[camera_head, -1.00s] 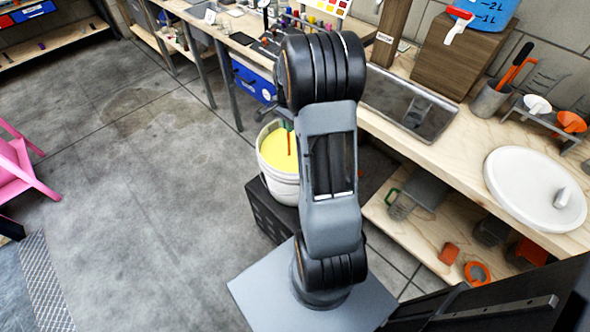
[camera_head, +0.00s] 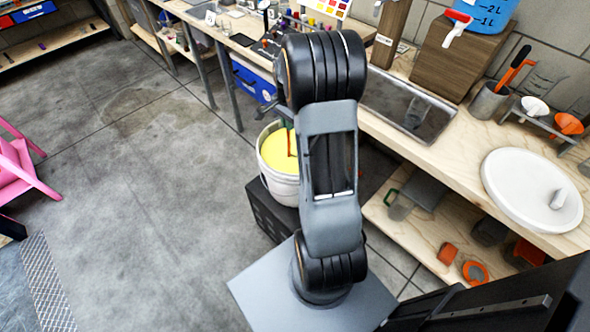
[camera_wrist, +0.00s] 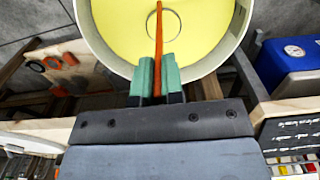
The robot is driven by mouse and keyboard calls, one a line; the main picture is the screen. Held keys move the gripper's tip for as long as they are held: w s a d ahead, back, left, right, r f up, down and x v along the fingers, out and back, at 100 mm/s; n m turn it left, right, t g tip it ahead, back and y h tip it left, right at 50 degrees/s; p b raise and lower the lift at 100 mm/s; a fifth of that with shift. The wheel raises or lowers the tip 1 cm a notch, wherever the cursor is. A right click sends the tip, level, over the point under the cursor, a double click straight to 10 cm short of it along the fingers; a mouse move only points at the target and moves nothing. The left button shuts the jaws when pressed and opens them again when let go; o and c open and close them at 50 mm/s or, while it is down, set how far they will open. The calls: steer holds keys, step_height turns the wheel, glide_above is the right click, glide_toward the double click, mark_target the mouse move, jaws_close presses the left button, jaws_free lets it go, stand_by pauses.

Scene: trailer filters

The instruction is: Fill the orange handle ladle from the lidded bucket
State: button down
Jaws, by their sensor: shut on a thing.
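The white bucket (camera_head: 283,189) stands open on a dark box and holds yellow liquid (camera_head: 276,152). In the wrist view the bucket rim (camera_wrist: 238,40) curves around the liquid (camera_wrist: 205,25). My gripper (camera_wrist: 158,75), with green fingertips, is shut on the orange handle of the ladle (camera_wrist: 158,45). The handle runs into the bucket, and a thin ring, seemingly the ladle's cup rim, shows at the liquid. Whether the cup is full cannot be told. In the head view the orange handle (camera_head: 291,143) shows against the yellow; my arm hides much of the gripper.
A round white lid (camera_head: 520,180) with a handle lies on the bench at right. A steel tray (camera_head: 440,125), a utensil pot (camera_head: 488,103) and a blue container (camera_head: 490,10) are also on the bench. A blue box (camera_head: 250,82) is behind the bucket. Open floor lies left.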

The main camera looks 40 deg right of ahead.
steer(key=shift+r+p, duration=3.85)
steer(key=shift+r, duration=1.55)
